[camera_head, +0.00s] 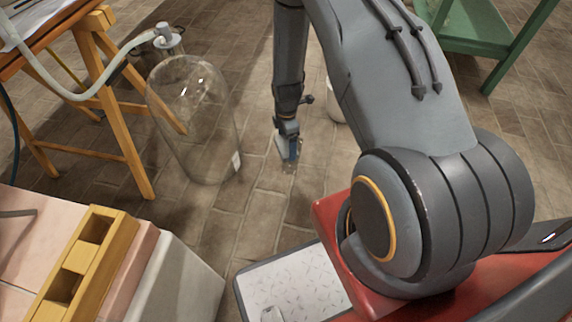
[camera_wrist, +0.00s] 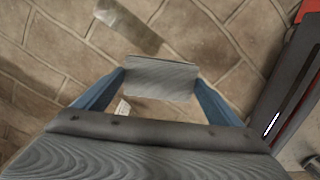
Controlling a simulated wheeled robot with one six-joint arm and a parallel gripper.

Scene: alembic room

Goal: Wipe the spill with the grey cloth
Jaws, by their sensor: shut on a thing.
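My gripper (camera_head: 289,148) reaches down close to the paved floor, right of the large glass jar. In the wrist view its two blue fingers (camera_wrist: 160,77) are shut on the grey cloth (camera_wrist: 161,86), a small flat grey piece spanning between them. The cloth also shows as a pale grey bit beside the fingers in the head view (camera_head: 281,144). I cannot tell whether it touches the floor.
The clear glass jar (camera_head: 190,120) with a hose stands close left of my gripper. A wooden trestle table (camera_head: 95,60) is farther left. A whitish container (camera_head: 335,103) is partly hidden behind my arm. A green metal frame (camera_head: 480,40) stands at upper right. Floor between is open.

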